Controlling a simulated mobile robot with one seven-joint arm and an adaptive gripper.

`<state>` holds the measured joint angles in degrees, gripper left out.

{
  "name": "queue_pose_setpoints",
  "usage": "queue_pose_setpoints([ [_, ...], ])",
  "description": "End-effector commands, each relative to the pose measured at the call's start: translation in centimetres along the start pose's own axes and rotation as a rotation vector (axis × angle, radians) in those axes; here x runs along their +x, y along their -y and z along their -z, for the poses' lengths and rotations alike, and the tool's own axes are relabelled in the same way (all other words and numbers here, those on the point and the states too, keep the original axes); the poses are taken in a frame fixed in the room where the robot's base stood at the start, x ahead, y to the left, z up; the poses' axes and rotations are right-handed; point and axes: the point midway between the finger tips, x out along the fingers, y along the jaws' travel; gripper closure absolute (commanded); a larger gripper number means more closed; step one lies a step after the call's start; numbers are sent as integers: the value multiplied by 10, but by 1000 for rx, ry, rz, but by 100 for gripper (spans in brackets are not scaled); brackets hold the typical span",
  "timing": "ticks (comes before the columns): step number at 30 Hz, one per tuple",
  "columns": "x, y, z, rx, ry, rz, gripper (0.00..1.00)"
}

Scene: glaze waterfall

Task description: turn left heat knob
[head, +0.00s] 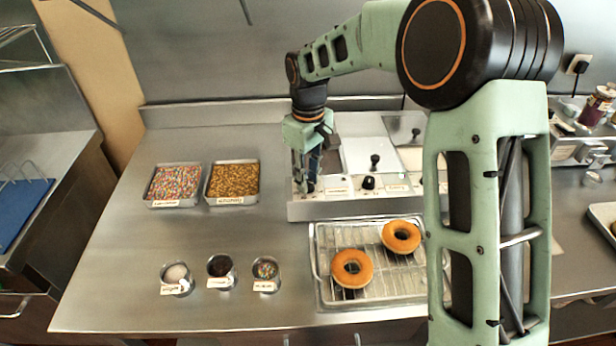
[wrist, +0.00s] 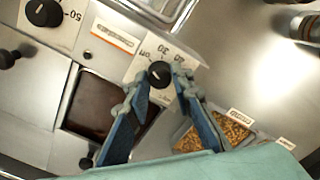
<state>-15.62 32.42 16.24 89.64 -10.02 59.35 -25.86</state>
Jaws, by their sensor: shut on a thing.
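The left heat knob (wrist: 158,72) is a round black dial on a pale numbered scale plate on the front of the steel glaze unit (head: 330,210). My gripper (wrist: 160,80) has its two blue-padded fingers on either side of this knob, shut on it. In the head view, my gripper (head: 307,185) points down at the left end of the unit's front, and it hides most of the left knob. A second black heat knob (head: 368,182) sits farther right and also shows in the wrist view (wrist: 43,12).
A dark well (wrist: 95,105) lies behind the knob panel. A rack tray (head: 320,295) with two doughnuts (head: 352,268) stands in front of the unit. Two topping trays (head: 232,201) and three small cups (head: 266,272) stand left.

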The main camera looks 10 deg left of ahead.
Motion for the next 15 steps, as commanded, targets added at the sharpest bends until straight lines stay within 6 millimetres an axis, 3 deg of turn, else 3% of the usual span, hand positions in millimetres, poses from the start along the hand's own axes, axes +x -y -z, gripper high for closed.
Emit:
queue_pose_setpoints([
  [1, 0, 0, 0, -1, 0, 0, 100],
  [2, 0, 0, 0, -1, 0, 0, 75],
  [6, 0, 0, 0, 0, 0, 0, 61],
  [15, -2, 0, 0, 1, 0, 0, 61],
])
